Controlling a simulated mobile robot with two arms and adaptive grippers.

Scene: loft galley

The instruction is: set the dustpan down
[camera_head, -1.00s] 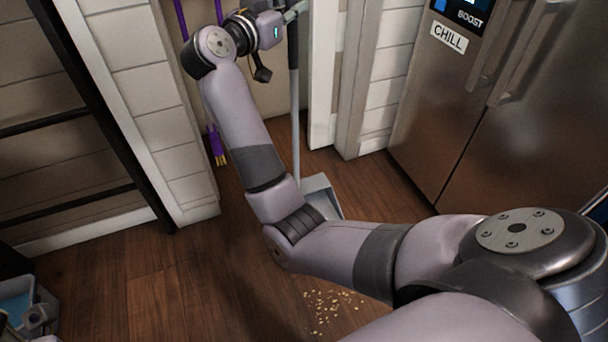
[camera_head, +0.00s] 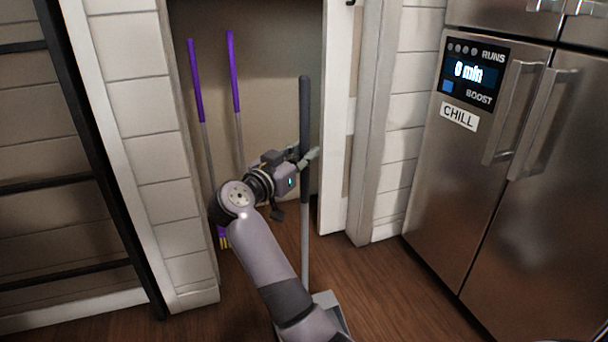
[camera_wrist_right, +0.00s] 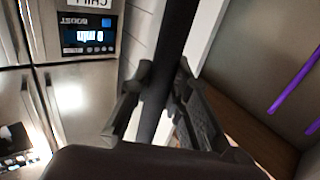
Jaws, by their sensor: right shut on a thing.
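The long-handled dustpan (camera_head: 305,245) stands upright in the head view, with a dark grip at the top, a grey pole, and a grey pan low down near the floor. My right forearm partly hides the pan, so I cannot tell whether it touches the floor. My right gripper (camera_head: 307,157) is shut on the dark grip of the handle. In the right wrist view, the two fingers (camera_wrist_right: 160,95) close around the dark handle (camera_wrist_right: 172,50). My left gripper is not in view.
An open closet recess (camera_head: 270,60) lies behind the dustpan, with two purple-handled tools (camera_head: 196,80) (camera_head: 232,70) leaning inside. A white door edge (camera_head: 338,130) stands just right of the handle. A steel fridge (camera_head: 480,200) stands further right. Wooden floor (camera_head: 385,285) is clear between them.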

